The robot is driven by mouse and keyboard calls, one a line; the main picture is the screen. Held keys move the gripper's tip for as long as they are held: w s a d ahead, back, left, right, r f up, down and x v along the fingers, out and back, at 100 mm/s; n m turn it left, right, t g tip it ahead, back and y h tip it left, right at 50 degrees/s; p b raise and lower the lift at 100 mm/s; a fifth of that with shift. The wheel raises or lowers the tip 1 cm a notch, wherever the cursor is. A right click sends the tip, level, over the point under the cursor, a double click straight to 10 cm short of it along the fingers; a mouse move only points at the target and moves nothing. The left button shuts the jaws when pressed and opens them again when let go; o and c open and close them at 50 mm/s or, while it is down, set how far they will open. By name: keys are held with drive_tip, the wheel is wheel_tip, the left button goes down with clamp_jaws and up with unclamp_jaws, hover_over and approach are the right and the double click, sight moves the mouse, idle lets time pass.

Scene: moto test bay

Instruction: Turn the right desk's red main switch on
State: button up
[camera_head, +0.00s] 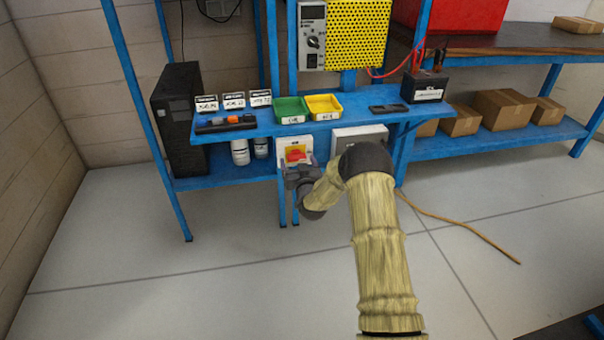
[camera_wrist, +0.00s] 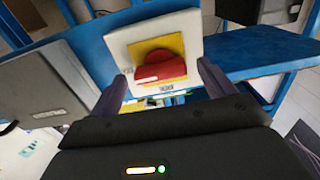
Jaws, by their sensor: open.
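The red main switch (camera_head: 295,155) is a red knob on a yellow plate, set in a white box (camera_head: 283,146) on the front of the blue desk (camera_head: 345,117). In the wrist view the red knob (camera_wrist: 160,70) sits close ahead, a little above the space between my fingers, with its handle slightly tilted from horizontal. My gripper (camera_head: 299,172) is just below and in front of the switch; in the wrist view my gripper (camera_wrist: 163,88) is open, one finger to each side of the knob's lower part. I cannot tell whether the fingers touch it.
A grey box (camera_head: 358,134) is mounted right of the switch, partly behind my arm. Green (camera_head: 291,109) and yellow (camera_head: 324,106) trays and a black battery (camera_head: 424,86) stand on the desk. A dark tower (camera_head: 178,112) stands left. A cable (camera_head: 460,228) lies on the otherwise clear floor.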

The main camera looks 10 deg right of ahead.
drive_tip(key=s+p, duration=0.1)
drive_tip(key=s, duration=1.6)
drive_tip(key=shift+s+p, duration=0.15)
drive_tip(key=shift+p, duration=0.2)
drive_tip(key=shift+r, duration=0.1)
drive_tip(key=s+r+g, duration=0.3)
drive_tip(key=s+g, duration=0.2)
drive_tip(key=s, duration=0.4)
drive_tip(key=s+a+r+g, duration=0.1)
drive_tip(key=s+r+g, duration=0.3)
drive_tip(key=s, duration=0.5)
drive_tip(key=s+r+g, duration=0.2)
drive_tip(key=s+g, duration=0.4)
drive_tip(key=s, duration=0.2)
drive_tip(key=w+p+v, duration=0.3)
drive_tip(key=p+v, duration=1)
drive_tip(key=p, duration=0.1)
drive_tip(key=w+r+p+v, duration=0.1)
drive_tip(key=w+p+v, duration=0.2)
drive_tip(key=p+v, duration=1)
drive_tip(key=shift+a+r+p, duration=0.15)
drive_tip(key=shift+r+p, duration=0.35)
drive_tip(key=shift+r, duration=0.2)
drive_tip(key=shift+s, duration=0.15)
